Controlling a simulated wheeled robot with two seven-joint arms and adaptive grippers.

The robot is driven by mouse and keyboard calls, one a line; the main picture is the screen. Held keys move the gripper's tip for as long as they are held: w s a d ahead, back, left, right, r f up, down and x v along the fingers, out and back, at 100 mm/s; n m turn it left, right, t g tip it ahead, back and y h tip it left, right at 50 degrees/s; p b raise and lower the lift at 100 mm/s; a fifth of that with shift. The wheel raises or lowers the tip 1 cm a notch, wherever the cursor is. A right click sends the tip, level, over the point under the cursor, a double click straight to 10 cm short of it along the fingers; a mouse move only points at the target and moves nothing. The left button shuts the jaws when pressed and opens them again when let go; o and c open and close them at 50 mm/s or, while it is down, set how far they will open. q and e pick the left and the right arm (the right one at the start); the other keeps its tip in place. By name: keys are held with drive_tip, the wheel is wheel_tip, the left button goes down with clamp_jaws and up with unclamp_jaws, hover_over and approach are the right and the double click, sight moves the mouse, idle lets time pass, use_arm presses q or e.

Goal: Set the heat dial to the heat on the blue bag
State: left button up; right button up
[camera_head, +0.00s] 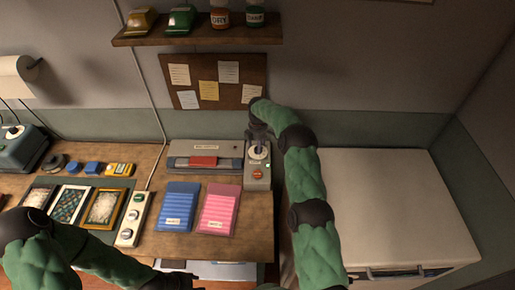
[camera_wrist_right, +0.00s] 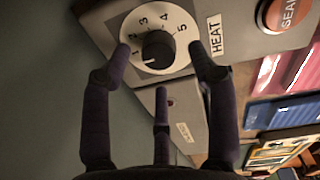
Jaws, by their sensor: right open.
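The heat dial (camera_head: 258,153) is a white disc on the grey control box at the right end of the sealer. In the right wrist view the dial (camera_wrist_right: 183,52) shows numbers 1 to 5 around a black knob (camera_wrist_right: 158,49). A pale mark on the knob seems to lie near the 1. My right gripper (camera_wrist_right: 160,46) is open, its fingers spread around the knob; contact is unclear. It also shows in the head view (camera_head: 260,139). The blue bag (camera_head: 177,205) lies on the bench with a small label, unreadable here. My left gripper (camera_head: 182,282) is at the bottom edge, partly hidden.
A pink bag (camera_head: 219,209) lies right of the blue one. A red button (camera_head: 258,174) is on the box below the dial. The sealer (camera_head: 205,148) stands behind the bags. A white switch strip (camera_head: 133,218) and framed pictures are to the left. A white cabinet (camera_head: 390,205) stands right.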

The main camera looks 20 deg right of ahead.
drive_tip(key=shift+f, duration=1.3)
drive_tip(key=shift+c, duration=0.2)
drive_tip(key=c, duration=1.1)
